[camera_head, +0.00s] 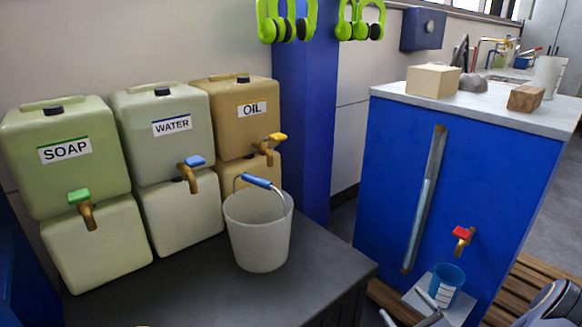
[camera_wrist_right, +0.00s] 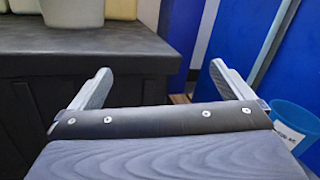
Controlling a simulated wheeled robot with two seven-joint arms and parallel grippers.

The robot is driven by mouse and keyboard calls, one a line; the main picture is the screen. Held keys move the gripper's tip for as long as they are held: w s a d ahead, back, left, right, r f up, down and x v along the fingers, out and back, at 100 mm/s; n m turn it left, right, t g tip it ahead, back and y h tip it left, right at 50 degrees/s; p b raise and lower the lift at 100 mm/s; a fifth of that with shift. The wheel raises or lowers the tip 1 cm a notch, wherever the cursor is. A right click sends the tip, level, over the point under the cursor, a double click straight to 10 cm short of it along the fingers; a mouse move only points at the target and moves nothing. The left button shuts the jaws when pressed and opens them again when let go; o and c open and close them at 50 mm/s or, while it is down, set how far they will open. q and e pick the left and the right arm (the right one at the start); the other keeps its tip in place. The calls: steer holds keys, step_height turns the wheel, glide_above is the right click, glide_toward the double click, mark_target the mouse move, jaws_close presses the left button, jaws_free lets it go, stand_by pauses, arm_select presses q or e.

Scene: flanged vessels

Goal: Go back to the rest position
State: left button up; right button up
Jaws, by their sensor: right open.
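My right gripper (camera_head: 406,308) shows at the bottom edge of the head view, low in front of the blue cabinet. In the right wrist view its two fingers (camera_wrist_right: 162,85) are spread with nothing between them. A blue cup (camera_head: 446,284) with a white label stands on a small grey shelf under a red-handled tap (camera_head: 462,239). The cup also shows at the right edge of the wrist view (camera_wrist_right: 294,124), beside the gripper and outside its fingers. My left gripper is not in view.
A white bucket (camera_head: 259,232) with a blue-gripped handle stands on the dark table (camera_head: 215,284). Behind it are SOAP (camera_head: 66,160), WATER (camera_head: 165,130) and OIL (camera_head: 242,115) vessels with taps. The blue cabinet (camera_head: 395,190) carries a sight tube and several blocks on top.

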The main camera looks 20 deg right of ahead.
steer(key=w+a+r+n+g+y, duration=0.3)
steer(key=a+r+n+y, duration=0.5)
steer(key=a, duration=0.3)
steer(key=s+a+r+n+g+y, duration=0.25)
steer(key=a+r+n+g, duration=0.2)
steer(key=a, duration=0.25)
steer(key=s+a+r+n+g+y, duration=0.1)
steer(key=s+a+r+n+g, duration=0.25)
steer(key=a+n+g, duration=0.35)
steer(key=s+a+r+n+h, duration=0.1)
steer(key=s+a+n+h, duration=0.1)
steer(key=s+n+h, duration=0.35)
steer(key=s+a+r+n+h, duration=0.1)
steer(key=s+a+n+h, duration=0.15)
steer(key=s+n, duration=0.45)
step_height(320, 180, up, 27)
steer(key=s+d+t+p, duration=0.1)
steer(key=p, duration=2.6)
steer(key=shift+s+m+h, duration=0.15)
steer(key=shift+m+h, duration=0.2)
steer(key=shift+m, duration=0.05)
